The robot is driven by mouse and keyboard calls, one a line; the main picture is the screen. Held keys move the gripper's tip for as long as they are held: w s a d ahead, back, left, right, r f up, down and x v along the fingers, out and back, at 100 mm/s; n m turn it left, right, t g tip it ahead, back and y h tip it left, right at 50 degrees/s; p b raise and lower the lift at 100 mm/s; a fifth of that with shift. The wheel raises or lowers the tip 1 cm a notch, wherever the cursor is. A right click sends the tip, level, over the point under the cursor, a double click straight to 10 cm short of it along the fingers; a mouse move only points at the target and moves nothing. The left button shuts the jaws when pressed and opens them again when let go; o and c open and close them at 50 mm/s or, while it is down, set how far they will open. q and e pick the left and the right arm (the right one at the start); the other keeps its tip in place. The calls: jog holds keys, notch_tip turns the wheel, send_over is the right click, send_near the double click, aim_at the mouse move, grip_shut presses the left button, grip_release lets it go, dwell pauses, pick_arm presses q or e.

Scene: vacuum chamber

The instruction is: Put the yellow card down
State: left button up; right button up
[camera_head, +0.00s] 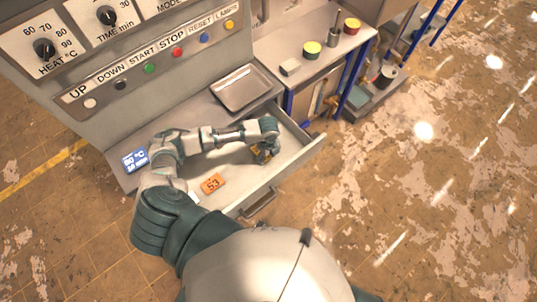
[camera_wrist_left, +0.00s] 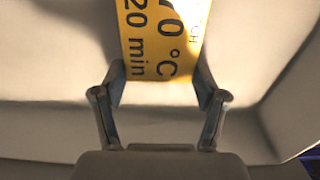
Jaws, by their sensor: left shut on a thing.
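The yellow card (camera_wrist_left: 165,40) shows in the left wrist view, with "0 °C" and "20 min" printed on it in black. My left gripper (camera_wrist_left: 162,85) is shut on the card, one finger at each side edge. In the head view my left gripper (camera_head: 264,152) is inside the open drawer (camera_head: 290,170), near its right end. Only a small bit of the yellow card (camera_head: 256,153) shows there beside the fingers. I cannot tell whether the card touches the drawer floor. My right gripper is not in view.
An orange card marked 53 (camera_head: 213,184) lies in the drawer's front left part. A blue card (camera_head: 135,160) lies on the ledge at left. A metal tray (camera_head: 242,88) sits on the ledge behind the drawer. The control panel (camera_head: 150,60) rises behind. A side table holds round tins (camera_head: 312,49).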

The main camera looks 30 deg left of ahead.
aim_at(268, 157)
pick_arm(q)
jog(key=o, duration=1)
jog(key=shift+o, duration=0.2)
notch_tip(268, 157, up, 12)
jog(key=p, duration=0.1)
